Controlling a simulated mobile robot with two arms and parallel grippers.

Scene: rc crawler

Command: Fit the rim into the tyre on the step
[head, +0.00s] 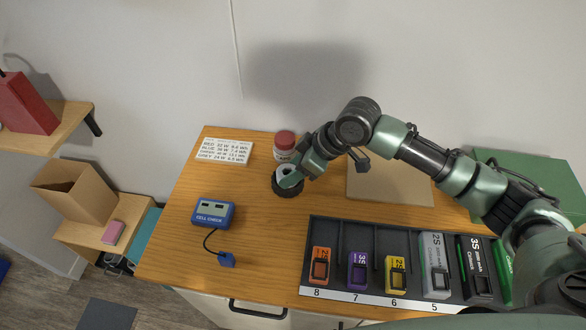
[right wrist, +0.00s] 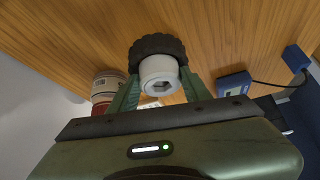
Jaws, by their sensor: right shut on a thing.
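The black treaded tyre (head: 279,189) is near the back middle of the wooden worktop. It also shows in the right wrist view (right wrist: 155,43). The pale grey rim (right wrist: 158,70), with a hexagonal hole, is between the two green fingers of my right gripper (right wrist: 159,82), which is shut on it. The rim is up against the tyre, and I cannot tell how deep it sits. In the head view the right gripper (head: 292,178) partly covers rim and tyre. The step under the tyre cannot be made out. My left gripper is not in view.
A red-capped jar (head: 285,145) stands close behind the right gripper. A printed card (head: 224,151) and blue meter (head: 213,212) are to the left. A brown board (head: 390,185) lies right, and a black tray (head: 333,278) of battery packs lies in front.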

